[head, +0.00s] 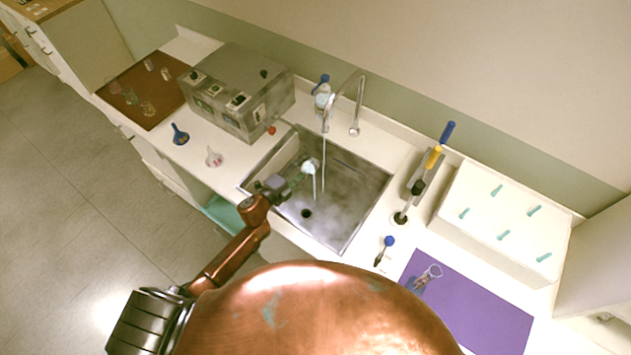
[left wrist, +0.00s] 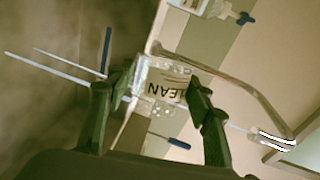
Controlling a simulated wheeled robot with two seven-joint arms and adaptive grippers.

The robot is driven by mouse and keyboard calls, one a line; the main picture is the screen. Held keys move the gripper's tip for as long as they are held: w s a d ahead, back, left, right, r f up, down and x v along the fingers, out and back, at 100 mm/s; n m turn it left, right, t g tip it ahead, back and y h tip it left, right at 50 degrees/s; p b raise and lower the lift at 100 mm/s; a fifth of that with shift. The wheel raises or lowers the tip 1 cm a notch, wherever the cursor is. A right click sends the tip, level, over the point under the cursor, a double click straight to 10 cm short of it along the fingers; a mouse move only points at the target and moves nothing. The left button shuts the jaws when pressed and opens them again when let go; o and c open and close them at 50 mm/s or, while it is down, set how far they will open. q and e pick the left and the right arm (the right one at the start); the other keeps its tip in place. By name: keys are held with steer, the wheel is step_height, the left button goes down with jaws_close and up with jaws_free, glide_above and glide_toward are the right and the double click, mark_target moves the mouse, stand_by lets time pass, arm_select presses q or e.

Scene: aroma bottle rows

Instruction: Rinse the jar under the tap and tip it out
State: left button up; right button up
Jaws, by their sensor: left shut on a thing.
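The jar (head: 310,166) is small and pale and is held over the metal sink (head: 357,208). My left gripper (head: 300,175) is shut on it. The jar looks tilted. The tap (head: 345,98) is running, and its stream (head: 324,160) falls just right of the jar. A second thin streak hangs below the jar and looks like water. My right gripper is not in view.
A grey box with buttons (head: 238,88) stands left of the sink. Blue and pale flasks (head: 180,134) stand on the left counter. A rack of tools (head: 425,170), a white block (head: 505,215) and a purple mat (head: 475,305) lie right.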

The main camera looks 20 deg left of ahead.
arm_select(q)
steer(key=shift+r, duration=0.1)
stand_by(0.3)
stand_by(0.3)
steer(key=shift+s+d+m+b, duration=0.1)
steer(key=shift+m+b, duration=0.3)
steer(key=shift+b, duration=0.05)
steer(key=shift+r+m, duration=0.15)
steer(key=shift+m, duration=0.15)
steer(key=shift+d+t+b, duration=0.1)
steer(key=shift+t+b, duration=0.2)
steer(key=shift+b, duration=0.2)
steer(key=shift+s, duration=0.1)
steer(key=shift+d+r+m+b, duration=0.15)
steer(key=shift+m+b, duration=0.3)
steer(key=shift+m, duration=0.05)
